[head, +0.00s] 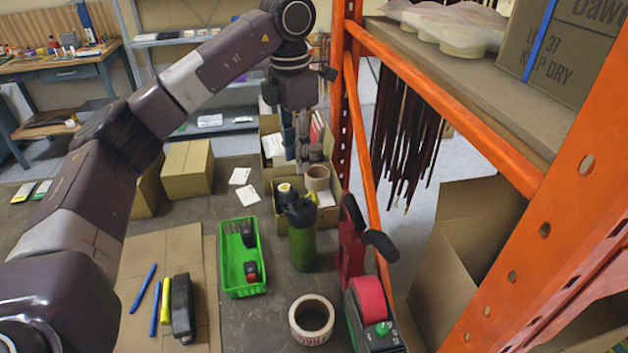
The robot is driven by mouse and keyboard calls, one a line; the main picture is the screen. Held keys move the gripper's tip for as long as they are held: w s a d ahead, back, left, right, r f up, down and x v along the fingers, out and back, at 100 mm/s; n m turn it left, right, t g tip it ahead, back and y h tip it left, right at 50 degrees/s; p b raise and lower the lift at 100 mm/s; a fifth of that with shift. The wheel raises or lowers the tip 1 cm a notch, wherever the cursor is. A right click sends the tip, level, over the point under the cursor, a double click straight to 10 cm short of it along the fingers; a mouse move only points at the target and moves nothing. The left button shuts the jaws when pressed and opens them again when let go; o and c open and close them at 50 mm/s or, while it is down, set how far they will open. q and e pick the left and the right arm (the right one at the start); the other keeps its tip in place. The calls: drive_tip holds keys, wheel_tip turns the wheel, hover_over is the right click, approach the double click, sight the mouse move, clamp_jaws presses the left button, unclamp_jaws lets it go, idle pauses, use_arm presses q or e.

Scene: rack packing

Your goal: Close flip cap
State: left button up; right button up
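A green bottle (303,247) with a dark cap (300,210) stands upright on the dark table, right of the green tray. The cap is small in view, and I cannot tell whether its flip part is up or down. My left gripper (303,160) points down from the raised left arm, above and behind the bottle in the picture, over the open cardboard box. It appears apart from the cap. Its fingers are small and blend with the things behind them, so their opening is unclear. My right gripper is not in view.
A green tray (226,287) holds small dark items. A tape roll (312,317) and a red tape dispenser (368,299) lie in front and right of the bottle. An open cardboard box (330,217) stands behind it. Orange rack posts (357,130) rise close on the right.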

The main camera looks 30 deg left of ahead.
sight(292, 187)
use_arm(q)
drive_tip(key=shift+s+a+f, duration=0.3)
drive_tip(key=shift+a+f, duration=0.15)
drive_tip(key=shift+a, duration=0.1)
wheel_tip(292, 187, down, 2)
drive_tip(key=shift+s+a+f, duration=0.1)
drive_tip(key=shift+s+a, duration=0.05)
wheel_tip(292, 187, down, 4)
drive_tip(key=shift+r+p, duration=0.25)
drive_tip(key=shift+p, duration=0.1)
drive_tip(key=shift+f, duration=0.5)
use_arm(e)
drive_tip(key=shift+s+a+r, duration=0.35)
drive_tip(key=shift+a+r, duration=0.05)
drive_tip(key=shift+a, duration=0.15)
use_arm(q)
clamp_jaws()
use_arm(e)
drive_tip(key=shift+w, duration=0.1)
